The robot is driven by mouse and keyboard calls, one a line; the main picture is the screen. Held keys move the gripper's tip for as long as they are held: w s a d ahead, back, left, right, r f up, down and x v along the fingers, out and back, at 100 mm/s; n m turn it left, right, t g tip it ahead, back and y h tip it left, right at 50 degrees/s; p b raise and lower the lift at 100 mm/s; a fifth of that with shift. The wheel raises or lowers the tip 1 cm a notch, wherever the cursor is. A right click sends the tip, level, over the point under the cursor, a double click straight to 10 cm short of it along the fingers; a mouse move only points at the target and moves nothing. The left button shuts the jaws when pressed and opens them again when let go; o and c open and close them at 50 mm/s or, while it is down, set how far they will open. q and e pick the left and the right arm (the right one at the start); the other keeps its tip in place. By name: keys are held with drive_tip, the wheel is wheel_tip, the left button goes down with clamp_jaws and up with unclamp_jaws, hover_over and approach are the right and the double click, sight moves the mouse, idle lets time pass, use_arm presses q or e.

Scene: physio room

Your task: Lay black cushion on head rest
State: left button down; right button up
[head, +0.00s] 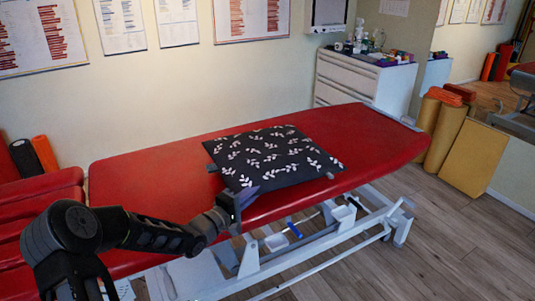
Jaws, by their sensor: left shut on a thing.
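The black cushion (290,165) with a white leaf pattern lies flat over the middle of the red treatment table (140,185). My left gripper (243,196) is at the cushion's near left corner, at the table's front edge, and is shut on the cushion. The fingertips are small and partly lost against the dark cloth. The red padding runs on past the cushion to the right end (375,135). I cannot tell which part is a separate head rest. My right gripper is not in view.
More red padding (35,215) stands at the left, with an orange roll (44,155) behind it. A white drawer cabinet (360,85) with bottles is at the back. Yellow rolls (445,140) and a board (473,158) stand at the right. The floor at front right is clear.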

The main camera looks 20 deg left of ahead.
use_arm(q)
drive_tip(key=shift+r, duration=0.15)
drive_tip(key=shift+s+a+p, duration=0.25)
drive_tip(key=shift+a+p, duration=0.05)
drive_tip(key=s+a+p, duration=0.5)
drive_tip(key=s+a, duration=0.6)
drive_tip(key=a, duration=0.2)
drive_tip(key=shift+s, duration=0.1)
drive_tip(key=s+a, duration=1.1)
drive_tip(key=a, duration=0.2)
drive_tip(key=shift+s+a, duration=0.3)
drive_tip(key=shift+a, duration=0.1)
idle(0.4)
